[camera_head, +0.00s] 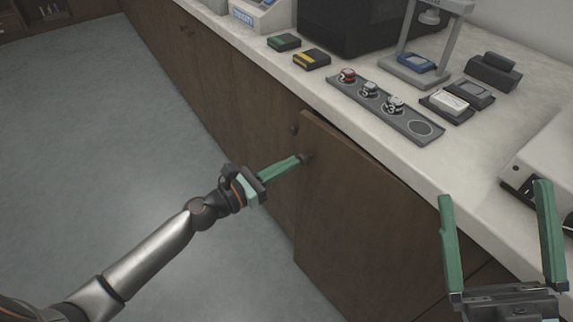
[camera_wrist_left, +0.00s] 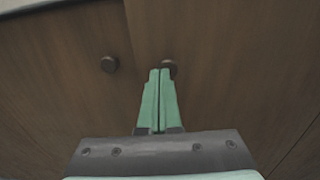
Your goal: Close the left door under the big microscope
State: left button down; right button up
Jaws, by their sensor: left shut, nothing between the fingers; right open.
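A brown wooden cabinet door (camera_head: 355,215) under the counter stands slightly ajar, its top edge out from the cabinet front. Its round dark knob (camera_head: 306,158) is near the upper left corner; it also shows in the left wrist view (camera_wrist_left: 170,66). My left gripper (camera_head: 297,160) is shut and empty, its green fingertips at this knob; I cannot tell whether they touch. The left wrist view shows the shut fingers (camera_wrist_left: 160,74) just below and left of the knob. My right gripper (camera_head: 494,191) is open and empty at the lower right. I cannot identify the big microscope.
A neighbouring knob (camera_head: 295,128) sits on the cabinet front left of the door. The pale counter (camera_head: 290,75) holds a grey tray (camera_head: 412,134) with small samples, a stand (camera_head: 412,65) and a white device (camera_head: 545,165). The grey floor (camera_head: 110,130) at left is clear.

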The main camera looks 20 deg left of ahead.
aim_at(307, 151)
pick_arm(q)
jog(key=shift+m+g+h, duration=0.5)
jog(key=shift+m+h, duration=0.1)
jog(key=shift+h, duration=0.2)
jog(key=w, duration=0.1)
jog(key=w+d+b, duration=0.1)
jog(key=w, duration=0.1)
jog(key=shift+w+d+f, duration=0.1)
jog(key=shift+w+d, duration=0.3)
jog(key=shift+w+b, duration=0.25)
jog(key=shift+b, duration=0.05)
jog(key=shift+w+d+r, duration=0.1)
jog(key=shift+r, duration=0.3)
pick_arm(e)
jog(key=shift+s+a+f+n+g+y, duration=0.3)
jog(key=shift+s+a+f+n+y, duration=0.15)
jog(key=shift+y, duration=0.25)
jog(key=shift+d+r, duration=0.1)
